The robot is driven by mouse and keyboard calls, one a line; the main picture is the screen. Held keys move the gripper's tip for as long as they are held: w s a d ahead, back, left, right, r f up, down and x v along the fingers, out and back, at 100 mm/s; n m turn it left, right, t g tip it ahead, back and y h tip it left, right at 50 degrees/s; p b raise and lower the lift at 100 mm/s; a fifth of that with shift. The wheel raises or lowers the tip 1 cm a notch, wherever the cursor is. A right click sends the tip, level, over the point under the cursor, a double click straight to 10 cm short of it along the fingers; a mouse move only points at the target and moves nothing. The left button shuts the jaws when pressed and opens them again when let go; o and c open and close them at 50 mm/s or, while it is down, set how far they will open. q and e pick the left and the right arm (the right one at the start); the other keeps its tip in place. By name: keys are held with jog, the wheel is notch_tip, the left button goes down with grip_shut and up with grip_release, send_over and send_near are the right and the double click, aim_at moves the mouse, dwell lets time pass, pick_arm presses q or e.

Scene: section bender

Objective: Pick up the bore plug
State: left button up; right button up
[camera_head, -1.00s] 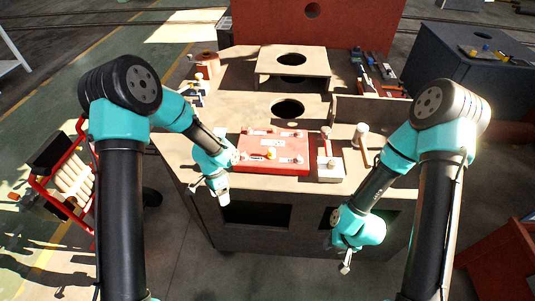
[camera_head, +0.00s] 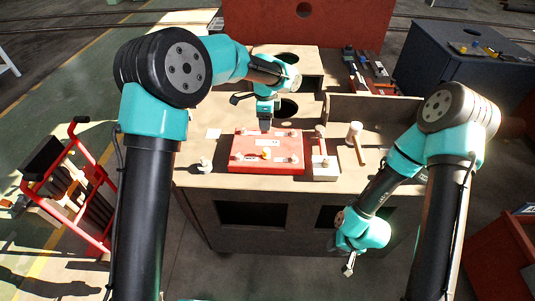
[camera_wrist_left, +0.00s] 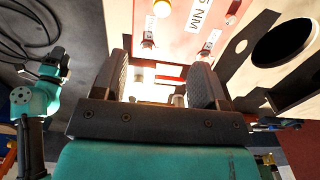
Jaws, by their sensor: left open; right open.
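I cannot tell for certain which piece is the bore plug. A yellow-topped knob (camera_head: 267,153) sits on the red plate (camera_head: 236,163), with several small pale pegs near its corners. A small grey stemmed piece (camera_head: 205,165) stands on the bench left of the plate. My left gripper (camera_head: 265,126) is open and points down at the plate's back edge. In the left wrist view the yellow knob (camera_wrist_left: 162,8) is beyond the fingers, and a small grey cylinder (camera_wrist_left: 180,99) shows between them. My right gripper (camera_head: 348,268) is open, low before the bench.
A mallet (camera_head: 355,140) lies right of the plate, beside a pale block (camera_head: 325,172) with an upright handle. A red trolley (camera_head: 105,178) and dark cabinet (camera_head: 440,90) stand aside.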

pick_arm(q)
send_near(266, 150)
notch_tip(266, 150, down, 6)
jog(key=shift+s+r, duration=0.1)
jog(key=shift+r, duration=0.15)
jog(key=shift+f, duration=0.35)
jog(key=shift+w+d+f, duration=0.1)
jog(key=shift+f, duration=1.2)
jog(key=shift+w+f, duration=0.1)
jog(key=shift+f, duration=1.2)
jog(key=c, duration=1)
